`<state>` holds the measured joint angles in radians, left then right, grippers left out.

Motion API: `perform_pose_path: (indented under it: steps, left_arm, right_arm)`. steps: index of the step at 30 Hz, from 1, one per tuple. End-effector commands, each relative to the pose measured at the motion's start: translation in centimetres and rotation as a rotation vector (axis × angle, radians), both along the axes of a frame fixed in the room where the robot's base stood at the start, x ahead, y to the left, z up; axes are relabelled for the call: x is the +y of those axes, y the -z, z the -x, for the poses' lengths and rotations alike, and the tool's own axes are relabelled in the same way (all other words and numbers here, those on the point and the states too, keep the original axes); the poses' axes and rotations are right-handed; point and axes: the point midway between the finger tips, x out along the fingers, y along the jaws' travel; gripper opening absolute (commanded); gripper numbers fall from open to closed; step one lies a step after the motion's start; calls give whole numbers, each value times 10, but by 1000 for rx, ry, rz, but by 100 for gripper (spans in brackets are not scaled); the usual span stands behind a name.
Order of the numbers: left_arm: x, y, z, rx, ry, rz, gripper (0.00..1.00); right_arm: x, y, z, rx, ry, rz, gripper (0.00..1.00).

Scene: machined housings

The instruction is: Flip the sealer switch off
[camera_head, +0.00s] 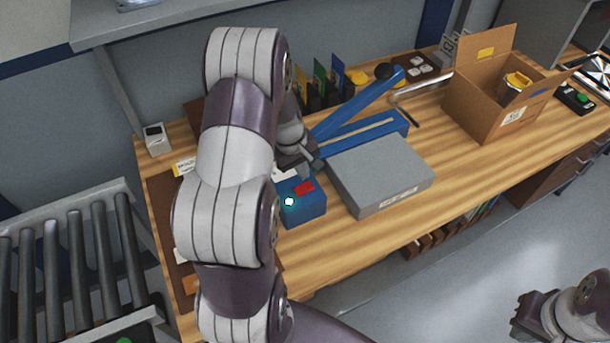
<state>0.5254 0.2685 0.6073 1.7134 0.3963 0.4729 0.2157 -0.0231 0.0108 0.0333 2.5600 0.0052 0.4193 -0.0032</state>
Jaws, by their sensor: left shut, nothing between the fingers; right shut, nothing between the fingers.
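The blue sealer (362,133) lies on the wooden bench with its long upper arm raised at an angle. At its near left end is a blue box (306,212) with a red switch (304,187) on top and a lit pale lamp (289,202). My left gripper (312,168) is shut and empty, pointing down just behind the red switch; I cannot tell whether it touches. My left arm hides part of the box's left side. My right gripper (524,318) is shut and empty, low at the right, over the floor away from the bench.
A grey flat box (380,176) lies right beside the sealer. An open cardboard box (488,112) with a yellow item stands further right. Coloured upright sheets (322,82) stand behind the sealer. A roller conveyor (75,255) is at the left. The front right benchtop is clear.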

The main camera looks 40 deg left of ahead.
Motion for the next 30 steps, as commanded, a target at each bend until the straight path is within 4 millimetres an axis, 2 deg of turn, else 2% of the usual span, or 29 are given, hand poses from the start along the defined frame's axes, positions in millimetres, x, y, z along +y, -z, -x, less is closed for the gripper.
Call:
perform_pose_path:
  steps: [4,9,20,24,30]
  left_arm:
    - [-2,23,-4,2,0,0,0]
    - [-3,37,-7,0,0,-1,0]
    - [-4,41,-8,-1,-1,-2,0]
    - [-6,49,-12,-1,2,-1,0]
    - [-6,48,-10,3,0,1,0]
  right_arm:
    - [0,-5,0,0,0,0,0]
    - [0,-7,0,0,0,0,0]
    - [0,-6,0,0,0,0,0]
    - [0,1,0,0,0,0,0]
    - [0,-1,0,0,0,0,0]
